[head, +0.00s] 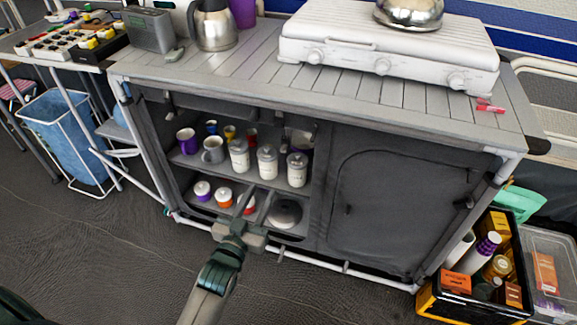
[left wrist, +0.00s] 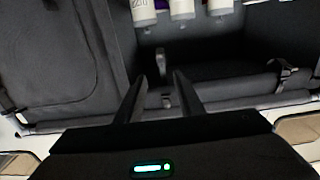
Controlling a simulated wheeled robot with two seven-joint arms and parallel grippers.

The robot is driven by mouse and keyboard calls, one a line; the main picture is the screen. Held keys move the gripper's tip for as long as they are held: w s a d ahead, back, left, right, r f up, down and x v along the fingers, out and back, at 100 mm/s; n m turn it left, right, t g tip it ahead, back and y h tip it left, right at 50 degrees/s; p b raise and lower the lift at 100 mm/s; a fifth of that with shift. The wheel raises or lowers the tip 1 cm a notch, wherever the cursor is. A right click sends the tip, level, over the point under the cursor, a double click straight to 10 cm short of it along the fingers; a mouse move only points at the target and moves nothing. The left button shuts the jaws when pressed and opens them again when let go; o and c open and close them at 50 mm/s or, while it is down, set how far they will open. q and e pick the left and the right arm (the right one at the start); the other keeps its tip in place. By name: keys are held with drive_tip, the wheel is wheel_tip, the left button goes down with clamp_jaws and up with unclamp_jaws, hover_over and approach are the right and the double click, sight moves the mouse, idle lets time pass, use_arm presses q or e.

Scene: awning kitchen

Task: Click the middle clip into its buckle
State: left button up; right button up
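My left gripper (head: 250,208) is in front of the lower shelf of the grey cabinet (head: 385,200), its two fingers apart. In the left wrist view, which appears upside down, the open gripper (left wrist: 159,78) has a small dark grey clip-like piece (left wrist: 162,65) showing between and beyond its fingertips. I cannot tell whether either finger touches it. Another strap with a small clip (left wrist: 284,72) is at the right of that view. In the head view, small strap ends (head: 281,254) and (head: 346,265) hang at the cabinet's lower front rail. The middle buckle is not clearly visible. My right gripper is not in view.
A closed fabric door (head: 400,205) is to the right. A black crate (head: 470,304) stands at the lower right.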

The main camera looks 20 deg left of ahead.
sight(282, 151)
use_arm(q)
drive_tip(key=shift+w, duration=0.15)
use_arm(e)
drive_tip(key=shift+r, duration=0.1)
